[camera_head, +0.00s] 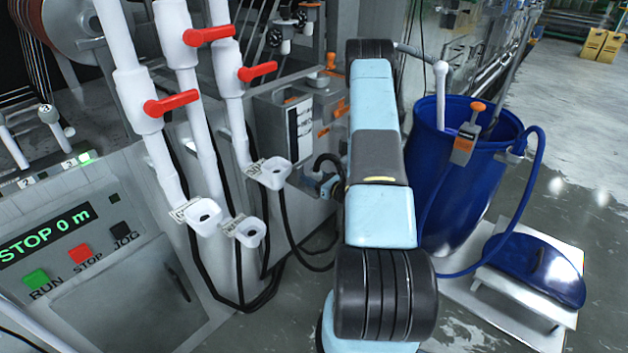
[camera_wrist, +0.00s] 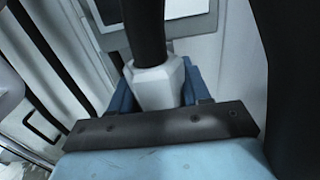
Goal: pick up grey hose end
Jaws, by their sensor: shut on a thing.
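The grey hose end (camera_wrist: 158,86) is a light grey faceted fitting with a black hose (camera_wrist: 145,32) rising out of it in the wrist view. My gripper (camera_wrist: 157,98) has its blue fingers on either side of the fitting and is shut on it. The lower part of the fitting is hidden behind the dark bar of my wrist. In the camera_head view my gripper (camera_head: 325,186) is small and partly hidden by my arm, beside the grey machine housing. A black hose (camera_head: 328,160) arches over it there.
White funnel-like cups (camera_head: 203,213) with tags stand left of my gripper, below pipes with red valve handles (camera_head: 172,103). Black hoses (camera_head: 285,228) hang beneath. A control panel (camera_head: 60,240) is at left. A blue barrel (camera_head: 460,190) and a low white platform (camera_head: 500,310) stand at right.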

